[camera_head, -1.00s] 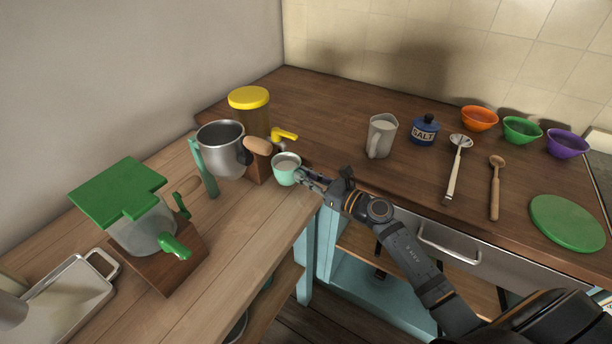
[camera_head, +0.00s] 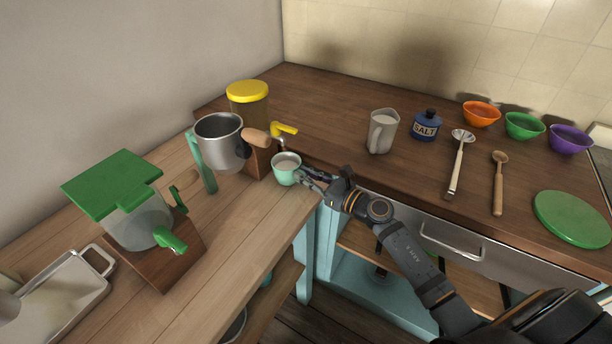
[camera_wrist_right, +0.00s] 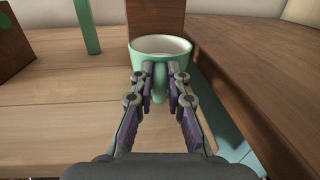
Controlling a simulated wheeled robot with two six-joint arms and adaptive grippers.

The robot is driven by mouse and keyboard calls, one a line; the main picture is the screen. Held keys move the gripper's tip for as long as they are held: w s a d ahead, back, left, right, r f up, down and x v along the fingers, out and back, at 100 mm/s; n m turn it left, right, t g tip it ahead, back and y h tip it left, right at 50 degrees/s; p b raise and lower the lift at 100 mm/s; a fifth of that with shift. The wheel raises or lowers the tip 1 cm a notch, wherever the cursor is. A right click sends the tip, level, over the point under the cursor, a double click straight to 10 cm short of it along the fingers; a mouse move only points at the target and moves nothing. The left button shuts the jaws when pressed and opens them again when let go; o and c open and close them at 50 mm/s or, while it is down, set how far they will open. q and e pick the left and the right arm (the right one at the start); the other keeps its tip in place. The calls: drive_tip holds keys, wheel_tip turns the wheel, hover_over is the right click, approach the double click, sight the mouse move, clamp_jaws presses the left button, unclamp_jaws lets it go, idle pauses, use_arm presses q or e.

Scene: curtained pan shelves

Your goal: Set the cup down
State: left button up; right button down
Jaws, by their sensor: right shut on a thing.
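My left gripper is not in view.
Bare light table (camera_head: 235,215) lies in front. The darker counter (camera_head: 330,115) rises at the right.

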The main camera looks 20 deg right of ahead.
drive_tip(key=shift+f, duration=0.25)
drive_tip(key=c, duration=1.3)
unclamp_jaws()
drive_tip(key=shift+o, duration=0.2)
drive_tip(key=shift+c, duration=0.4)
drive_tip(key=c, duration=0.3)
